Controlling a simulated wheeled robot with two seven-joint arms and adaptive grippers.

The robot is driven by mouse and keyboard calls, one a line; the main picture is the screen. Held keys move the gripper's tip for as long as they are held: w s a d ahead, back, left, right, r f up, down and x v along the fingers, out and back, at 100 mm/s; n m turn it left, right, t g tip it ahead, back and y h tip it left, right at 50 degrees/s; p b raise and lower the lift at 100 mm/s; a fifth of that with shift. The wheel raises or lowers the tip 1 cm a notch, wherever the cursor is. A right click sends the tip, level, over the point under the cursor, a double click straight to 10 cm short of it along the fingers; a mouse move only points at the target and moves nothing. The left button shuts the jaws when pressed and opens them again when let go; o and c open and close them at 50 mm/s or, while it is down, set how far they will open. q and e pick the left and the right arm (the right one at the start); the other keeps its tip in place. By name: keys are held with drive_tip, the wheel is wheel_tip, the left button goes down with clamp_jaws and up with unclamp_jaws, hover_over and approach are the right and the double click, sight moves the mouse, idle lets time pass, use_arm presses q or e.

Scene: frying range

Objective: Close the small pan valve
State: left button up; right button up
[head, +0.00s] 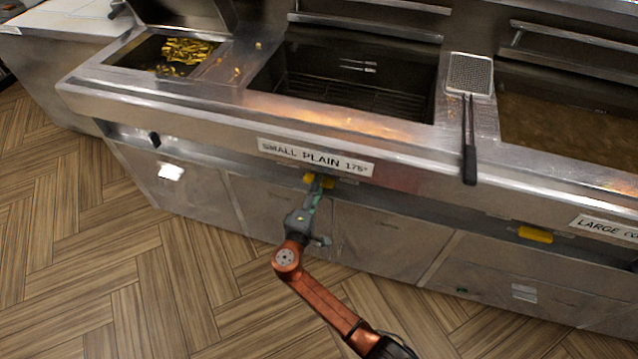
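The small pan valve has a yellow handle (309,178) under the front edge of the fryer, just below the label "SMALL PLAIN 175°" (315,157). My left gripper is not in view.
The small pan (345,85) is open above the valve. A strainer (469,76) lies right of it, its black handle overhanging the front edge. Another yellow handle (535,234) sits near the "LARGE" label (608,228). Chips (187,50) lie in the left tray. The wooden floor (120,270) is clear.

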drive_tip(key=v, duration=0.9)
drive_tip(key=shift+s, duration=0.25)
